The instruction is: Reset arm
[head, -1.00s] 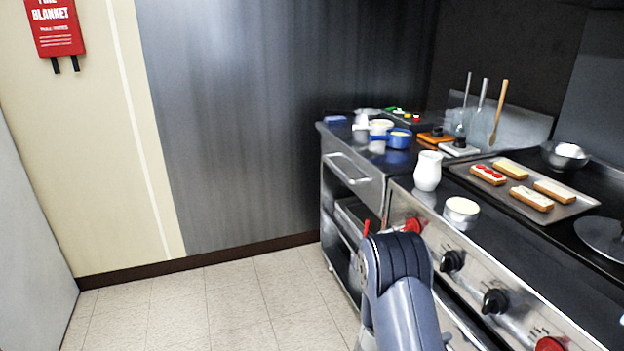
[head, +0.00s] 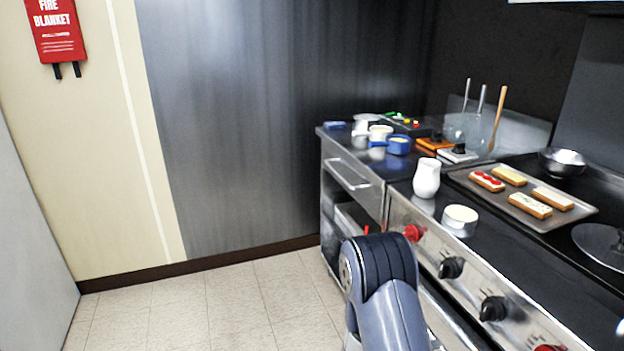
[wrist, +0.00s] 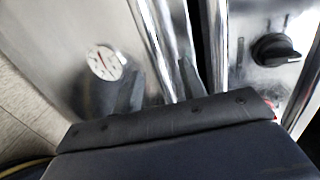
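In the wrist view, my gripper (wrist: 160,78) shows as two dark grey fingers standing apart beyond a dark bar. In the head view only my blue-grey arm shows, bent at the bottom centre in front of the stove; my gripper is hidden there.
The stove (head: 470,285) has red and black knobs. On top are a white jug (head: 426,178), a round cream-topped tin (head: 460,219) and a tray (head: 585,211) of several pastries. A blue pan (head: 399,145) sits further back. The tiled floor (head: 235,305) at left is clear.

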